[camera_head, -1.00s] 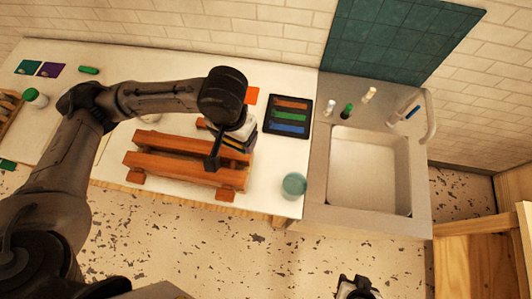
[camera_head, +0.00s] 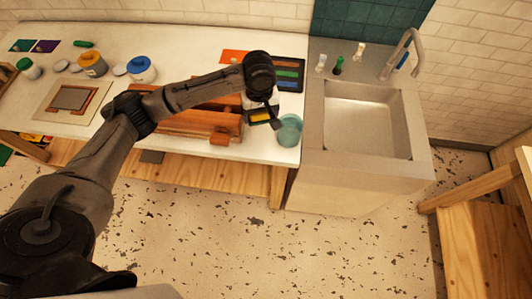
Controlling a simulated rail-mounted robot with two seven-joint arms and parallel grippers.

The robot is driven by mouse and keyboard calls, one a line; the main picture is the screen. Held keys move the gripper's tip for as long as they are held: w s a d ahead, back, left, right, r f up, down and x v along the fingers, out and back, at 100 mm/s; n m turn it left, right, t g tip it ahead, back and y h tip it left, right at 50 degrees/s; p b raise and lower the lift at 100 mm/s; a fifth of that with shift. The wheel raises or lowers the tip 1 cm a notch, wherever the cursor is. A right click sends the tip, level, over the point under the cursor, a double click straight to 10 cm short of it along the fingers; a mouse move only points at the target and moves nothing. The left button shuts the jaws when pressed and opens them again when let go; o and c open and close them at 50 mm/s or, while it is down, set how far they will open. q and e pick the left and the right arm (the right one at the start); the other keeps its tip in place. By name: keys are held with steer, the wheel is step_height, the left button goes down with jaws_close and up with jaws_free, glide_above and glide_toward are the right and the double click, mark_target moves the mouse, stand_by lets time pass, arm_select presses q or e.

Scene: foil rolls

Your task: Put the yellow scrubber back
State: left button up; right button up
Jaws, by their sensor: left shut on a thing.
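My left gripper (camera_head: 264,112) reaches in from the left over the right end of the white table. It is shut on a small block with a yellow face, which I take for the yellow scrubber (camera_head: 260,115). The block is partly hidden by the fingers. It is held just left of a teal cup (camera_head: 289,131); I cannot tell whether they touch. A dark tray (camera_head: 301,73) with orange, green and blue strips lies behind the gripper, partly covered by my arm. My right gripper is out of view.
A reddish wooden rack (camera_head: 205,122) stands left of the gripper, under my forearm. An orange sheet (camera_head: 233,56) lies behind. Jars, including a blue-lidded one (camera_head: 139,68), stand further left. A sink (camera_head: 367,120) with a tap (camera_head: 402,50) adjoins the table at the right.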

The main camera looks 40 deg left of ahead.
arm_select(q)
steer(key=shift+w+a+f, duration=0.25)
steer(key=shift+f, duration=0.25)
steer(key=shift+w+a+f, duration=0.25)
steer(key=shift+f, duration=0.2)
steer(key=b, duration=0.1)
glide_above(261, 145)
step_height(261, 145, down, 11)
steer(key=shift+r, duration=0.15)
steer(key=shift+f, duration=2.5)
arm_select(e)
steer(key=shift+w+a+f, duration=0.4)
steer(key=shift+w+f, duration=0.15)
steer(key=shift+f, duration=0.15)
arm_select(q)
steer(key=shift+w, duration=0.1)
steer(key=o, duration=0.7)
steer(key=shift+f, duration=0.15)
